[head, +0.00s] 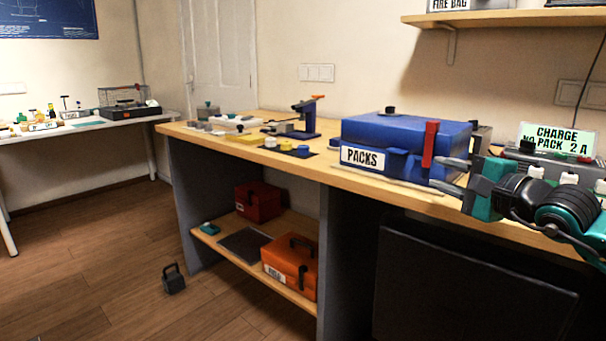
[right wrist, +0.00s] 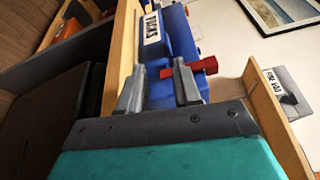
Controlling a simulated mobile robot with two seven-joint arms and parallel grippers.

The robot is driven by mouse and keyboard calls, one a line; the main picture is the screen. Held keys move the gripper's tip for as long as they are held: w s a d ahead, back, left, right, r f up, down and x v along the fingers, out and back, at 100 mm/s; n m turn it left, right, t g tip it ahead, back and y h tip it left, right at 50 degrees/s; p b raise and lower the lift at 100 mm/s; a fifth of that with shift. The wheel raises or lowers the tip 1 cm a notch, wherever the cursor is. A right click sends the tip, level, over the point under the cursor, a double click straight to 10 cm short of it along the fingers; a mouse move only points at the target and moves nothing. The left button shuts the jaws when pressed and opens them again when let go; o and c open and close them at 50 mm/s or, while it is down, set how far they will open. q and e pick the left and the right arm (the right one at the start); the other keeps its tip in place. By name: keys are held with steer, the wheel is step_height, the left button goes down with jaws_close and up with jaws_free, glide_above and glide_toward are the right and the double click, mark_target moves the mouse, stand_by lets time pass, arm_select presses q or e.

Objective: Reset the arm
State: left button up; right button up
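My right gripper (head: 437,172) comes in from the right in the head view, over the front edge of the workbench. Its two grey fingers are apart with nothing between them. In the right wrist view the open gripper (right wrist: 158,75) points towards the blue PACKS box (right wrist: 172,40) and its red handle (right wrist: 203,66). The blue PACKS box (head: 400,135) stands on the bench with its lid down. The red handle (head: 430,143) stands upright at its front, just beyond my fingertips. I cannot tell whether they touch. My left gripper is not in view.
A charger with a green sign (head: 556,138) stands behind my right arm. A wall shelf (head: 505,17) hangs above. Small tools and a blue stand (head: 303,118) lie on the bench's left half. Orange (head: 290,264) and red (head: 257,201) toolboxes sit below. Floor at left is mostly free.

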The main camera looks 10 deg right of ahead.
steer(key=s+a+f+m+t+y, duration=0.1)
steer(key=s+a+f+m+y, duration=0.15)
steer(key=a+f+m, duration=0.55)
steer(key=s+a+f+m+y, duration=0.1)
steer(key=s+a+f+m, duration=0.35)
steer(key=m, duration=0.85)
steer(key=s+a+f+m+g+h, duration=0.35)
steer(key=s+f+m, duration=0.45)
steer(key=f+m, duration=0.6)
steer(key=s+a+f+m+g+h, duration=0.3)
steer(key=s+f+m, duration=0.6)
steer(key=m, duration=0.9)
arm_select(q)
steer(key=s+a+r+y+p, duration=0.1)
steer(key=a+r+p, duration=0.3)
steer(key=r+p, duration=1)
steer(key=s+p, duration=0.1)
steer(key=p, duration=0.6)
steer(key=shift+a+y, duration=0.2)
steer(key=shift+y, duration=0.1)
arm_select(e)
steer(key=s+d+r, duration=0.1)
steer(key=d+r, duration=0.2)
steer(key=r, duration=1)
steer(key=shift+s+r, duration=0.2)
steer(key=shift+s, duration=0.05)
